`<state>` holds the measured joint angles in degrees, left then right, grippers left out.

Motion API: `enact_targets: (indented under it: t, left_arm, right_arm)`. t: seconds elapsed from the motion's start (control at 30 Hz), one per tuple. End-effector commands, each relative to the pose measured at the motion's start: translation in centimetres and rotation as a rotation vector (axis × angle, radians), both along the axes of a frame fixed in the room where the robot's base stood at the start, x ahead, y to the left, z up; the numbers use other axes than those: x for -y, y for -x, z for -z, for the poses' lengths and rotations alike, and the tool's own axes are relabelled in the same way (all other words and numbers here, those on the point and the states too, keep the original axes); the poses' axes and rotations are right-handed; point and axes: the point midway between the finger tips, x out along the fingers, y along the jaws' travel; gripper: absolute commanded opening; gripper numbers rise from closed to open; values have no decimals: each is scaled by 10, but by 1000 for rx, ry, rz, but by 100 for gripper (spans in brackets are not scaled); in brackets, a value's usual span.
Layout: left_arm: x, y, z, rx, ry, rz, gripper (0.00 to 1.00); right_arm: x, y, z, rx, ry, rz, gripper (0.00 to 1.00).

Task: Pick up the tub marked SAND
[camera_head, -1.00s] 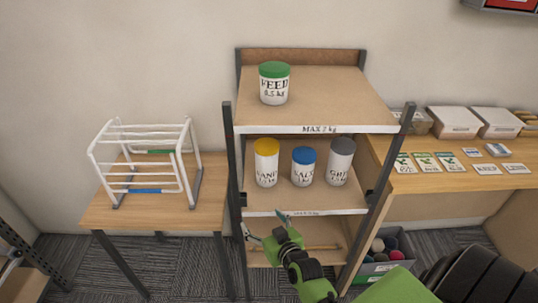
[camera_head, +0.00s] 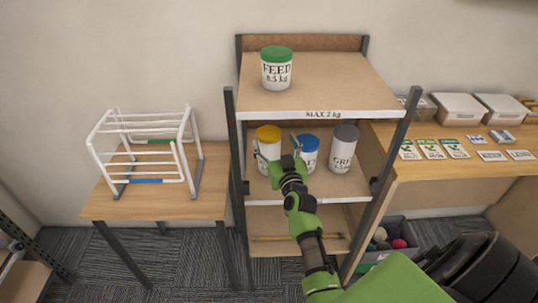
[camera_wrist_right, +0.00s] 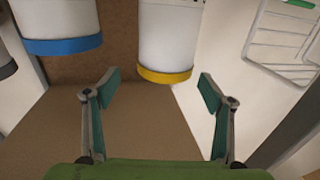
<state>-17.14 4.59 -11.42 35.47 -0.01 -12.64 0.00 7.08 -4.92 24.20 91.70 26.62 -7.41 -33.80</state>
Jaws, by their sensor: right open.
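The SAND tub (camera_head: 268,136) is white with a yellow lid and stands upright on the middle shelf (camera_head: 337,187), at its left. Its label is mostly hidden behind my right gripper in the head view. My right gripper (camera_head: 279,150) is open and empty in front of this tub, its fingers spread to either side. In the right wrist view, the same tub (camera_wrist_right: 167,40) appears inverted, yellow rim down, ahead of and roughly between the open fingertips (camera_wrist_right: 158,84). I cannot tell whether it is touched. My left gripper is not in view.
A blue-lidded tub (camera_head: 309,158) stands close right of the SAND tub, partly behind my gripper. A grey-lidded tub (camera_head: 343,150) stands further right. A green-lidded FEED tub (camera_head: 276,69) is on the top shelf (camera_head: 335,85). Shelf posts flank the opening. A white rack (camera_head: 145,150) stands left.

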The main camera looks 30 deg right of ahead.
Motion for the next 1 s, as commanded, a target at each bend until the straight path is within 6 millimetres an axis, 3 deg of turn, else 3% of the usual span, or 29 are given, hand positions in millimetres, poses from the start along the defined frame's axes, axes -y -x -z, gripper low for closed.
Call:
enact_targets:
  t: [0.4,0.73,0.77,1.0]
  left_arm:
    - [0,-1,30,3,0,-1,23]
    - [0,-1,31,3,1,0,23]
    - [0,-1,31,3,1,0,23]
    - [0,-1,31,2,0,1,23]
  right_arm:
    - [9,-46,5,3,0,1,75]
    - [11,-51,3,0,0,0,75]
    - [11,-51,3,0,0,0,70]
    - [11,-51,3,0,0,0,8]
